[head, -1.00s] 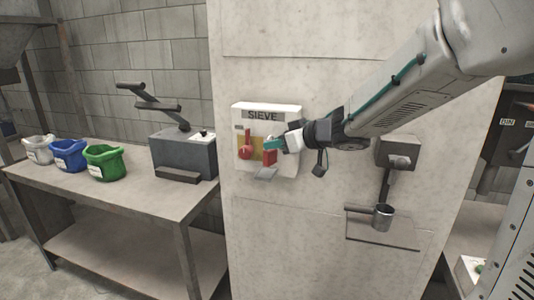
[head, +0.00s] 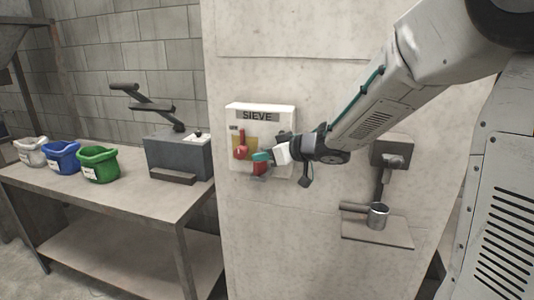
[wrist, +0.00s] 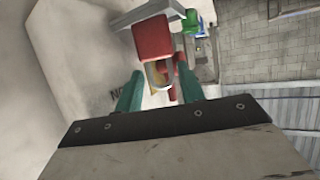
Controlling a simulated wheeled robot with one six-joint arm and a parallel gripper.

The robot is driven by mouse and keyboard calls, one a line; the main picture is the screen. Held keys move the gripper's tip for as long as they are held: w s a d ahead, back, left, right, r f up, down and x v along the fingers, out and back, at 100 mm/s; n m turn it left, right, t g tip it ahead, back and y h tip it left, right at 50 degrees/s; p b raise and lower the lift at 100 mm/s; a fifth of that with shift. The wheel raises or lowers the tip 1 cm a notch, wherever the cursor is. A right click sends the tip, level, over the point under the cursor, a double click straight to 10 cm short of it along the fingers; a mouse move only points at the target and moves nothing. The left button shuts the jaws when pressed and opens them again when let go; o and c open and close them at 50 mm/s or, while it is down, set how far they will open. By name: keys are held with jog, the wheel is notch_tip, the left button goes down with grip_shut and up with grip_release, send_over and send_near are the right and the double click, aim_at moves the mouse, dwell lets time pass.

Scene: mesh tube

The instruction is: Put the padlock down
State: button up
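The red padlock (wrist: 153,37) is just past my fingertips in the wrist view, its pale shackle turned toward my gripper. In the head view the padlock (head: 258,168) shows just below my fingers, at a small grey ledge under the SIEVE box (head: 284,112). The ledge also shows as a pale edge (wrist: 140,14) against the padlock's body in the wrist view. My gripper (wrist: 160,72) is open, its teal fingers standing apart on either side of the shackle with gaps visible. My gripper (head: 262,156) partly covers the box's lower right in the head view.
A red knob (head: 241,152) sits on the box's front. To the right, a wall unit stands above a plate with a metal cup (head: 378,215).

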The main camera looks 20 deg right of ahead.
jog(key=shift+r, duration=0.1)
jog(key=shift+r, duration=0.2)
jog(key=s+d+r+m+h, duration=0.3)
jog(key=s+d+h, duration=0.3)
jog(key=s+d, duration=0.15)
jog(key=s+d+r+m+h, duration=0.4)
jog(key=s+d+h, duration=0.15)
jog(key=s, duration=0.35)
jog(key=s+a+f+g+y, duration=0.1)
jog(key=s+a+f+g, duration=0.2)
jog(key=s, duration=0.4)
jog(key=s+a+f+g+y, duration=0.2)
jog(key=s+a+f+g, duration=0.1)
jog(key=s, duration=0.4)
jog(key=s+a+f+g+y, duration=0.1)
jog(key=s+a+f+g, duration=0.1)
jog(key=s, duration=0.5)
jog(key=shift+s+a+f+n+g, duration=0.4)
jog(key=shift+a+g, duration=0.5)
jog(key=shift+g, duration=0.3)
jog(key=shift+y, duration=0.25)
